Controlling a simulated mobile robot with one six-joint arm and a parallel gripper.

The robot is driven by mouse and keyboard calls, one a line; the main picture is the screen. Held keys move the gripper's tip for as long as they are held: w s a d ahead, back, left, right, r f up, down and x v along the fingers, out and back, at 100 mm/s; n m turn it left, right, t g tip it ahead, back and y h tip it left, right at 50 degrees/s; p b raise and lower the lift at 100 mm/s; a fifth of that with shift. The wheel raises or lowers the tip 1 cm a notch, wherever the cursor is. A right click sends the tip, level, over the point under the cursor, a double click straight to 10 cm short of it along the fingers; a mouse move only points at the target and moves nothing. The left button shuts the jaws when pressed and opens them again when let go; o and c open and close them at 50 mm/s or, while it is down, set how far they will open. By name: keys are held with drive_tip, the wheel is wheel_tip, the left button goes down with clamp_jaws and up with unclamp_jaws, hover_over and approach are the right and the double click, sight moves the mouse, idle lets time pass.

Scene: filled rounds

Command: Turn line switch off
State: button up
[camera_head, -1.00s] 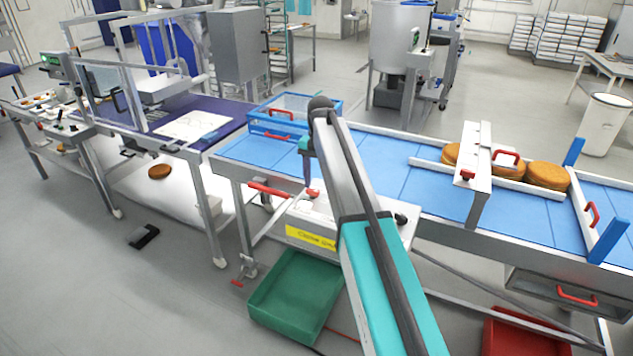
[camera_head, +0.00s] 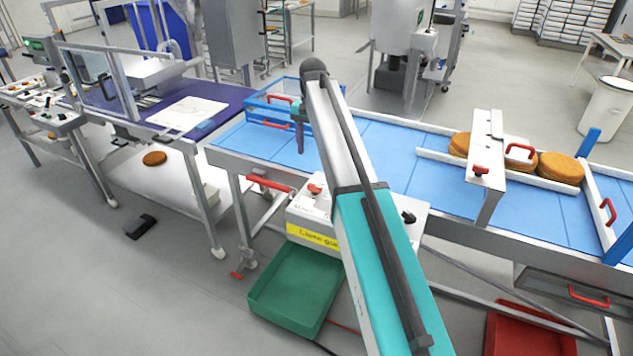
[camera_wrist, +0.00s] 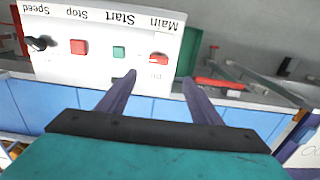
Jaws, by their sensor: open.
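The white control box (camera_head: 305,213) with a yellow label hangs on the near side of the conveyor. Its red main switch (camera_head: 315,189) is at the top left of the box, and a black knob (camera_head: 408,217) is at the right. In the wrist view the panel (camera_wrist: 100,68) appears upside down, with the red switch (camera_wrist: 158,59) under "Main", a green Start button (camera_wrist: 119,52), a red Stop button (camera_wrist: 78,47) and a black Speed knob (camera_wrist: 38,43). My gripper (camera_head: 300,150) is open and empty, above and apart from the switch. Its two fingers (camera_wrist: 159,80) point toward the Main end.
The blue conveyor (camera_head: 375,150) carries brown rounds (camera_head: 560,168) at the right, beside a white guide frame (camera_head: 487,155). A green bin (camera_head: 295,287) and a red bin (camera_head: 525,330) are below.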

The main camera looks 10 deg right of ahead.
sight(315, 185)
drive_tip(key=shift+d+f, duration=0.1)
wheel_tip(315, 185, down, 14)
drive_tip(key=b, duration=0.7)
drive_tip(key=shift+d, duration=0.1)
idle(0.3)
drive_tip(key=c, duration=1.1)
